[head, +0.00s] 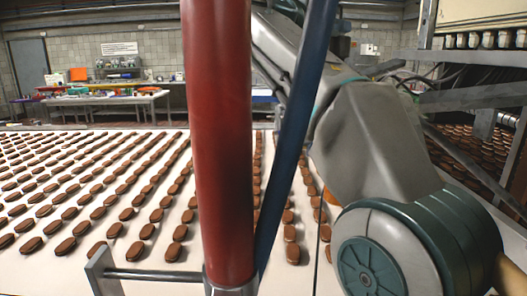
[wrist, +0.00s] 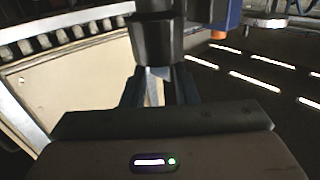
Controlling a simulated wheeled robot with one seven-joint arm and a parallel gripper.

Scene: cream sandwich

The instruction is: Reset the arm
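My grey arm (head: 370,140) fills the right half of the head view. It is bent, with a large round teal-and-grey joint (head: 370,265) low at the right. My gripper is not seen in the head view. In the wrist view, my gripper (wrist: 160,85) shows as dark parts above a dark housing with a white bar and a green light. Black parts overlap at its tips, so its opening is unclear. I see nothing clearly held in it.
A white belt (head: 150,280) bears rows of brown oval biscuits (head: 66,246). A thick red post (head: 217,140) and a slanted blue bar (head: 296,130) stand close in front. Metal framing (head: 470,97) is at the right. A table (head: 120,98) stands at the back.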

